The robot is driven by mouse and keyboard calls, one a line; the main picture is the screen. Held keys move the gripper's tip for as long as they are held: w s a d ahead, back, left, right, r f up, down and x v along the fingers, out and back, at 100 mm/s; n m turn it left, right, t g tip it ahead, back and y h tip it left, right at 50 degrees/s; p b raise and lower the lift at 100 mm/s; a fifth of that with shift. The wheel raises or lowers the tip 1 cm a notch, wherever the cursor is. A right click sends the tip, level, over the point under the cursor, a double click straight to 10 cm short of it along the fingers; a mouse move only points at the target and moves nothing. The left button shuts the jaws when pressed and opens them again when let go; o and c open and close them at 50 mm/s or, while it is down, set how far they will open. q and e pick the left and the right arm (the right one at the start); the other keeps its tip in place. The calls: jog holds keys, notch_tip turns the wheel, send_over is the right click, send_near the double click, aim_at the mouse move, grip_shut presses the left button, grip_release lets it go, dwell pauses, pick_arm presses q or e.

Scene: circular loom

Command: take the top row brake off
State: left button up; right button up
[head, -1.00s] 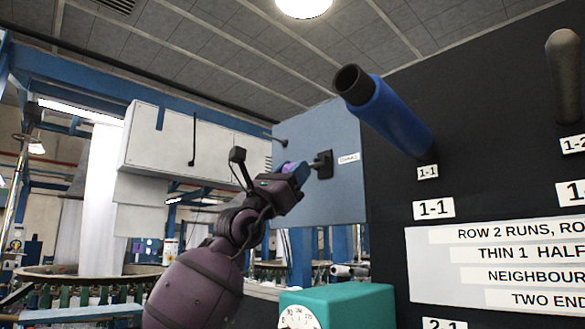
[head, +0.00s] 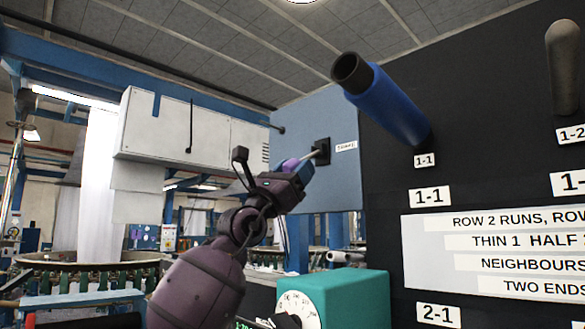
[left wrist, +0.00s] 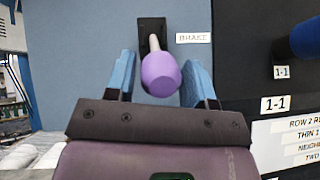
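The brake lever is a pale rod with a purple knob (head: 290,164). It sticks out from a black plate (head: 323,149) on a blue-grey panel (head: 343,185), beside a small label that reads BRAKE in the left wrist view (left wrist: 193,38). My left gripper (head: 299,170) is at the lever. In the left wrist view, its blue fingers (left wrist: 160,68) stand open on either side of the purple knob (left wrist: 161,76), with a gap showing on both sides. The head view does not show the grip clearly. My right gripper is not in view.
A dark board (head: 385,180) stands to the right, with a blue tube (head: 392,105) jutting out and a grey-brown peg (head: 563,70). A teal box with a dial (head: 355,298) sits low in front. A white cabinet (head: 170,128) hangs at the left behind my arm.

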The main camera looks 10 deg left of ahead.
pick_arm(q)
jog(key=shift+o, duration=0.6)
jog(key=shift+r, duration=0.1)
jog(key=shift+s+a+r, duration=0.1)
jog(key=shift+s, duration=0.05)
jog(key=v, duration=1)
jog(key=shift+s+f, duration=0.15)
jog(key=shift+f, duration=0.2)
jog(key=shift+a, duration=0.1)
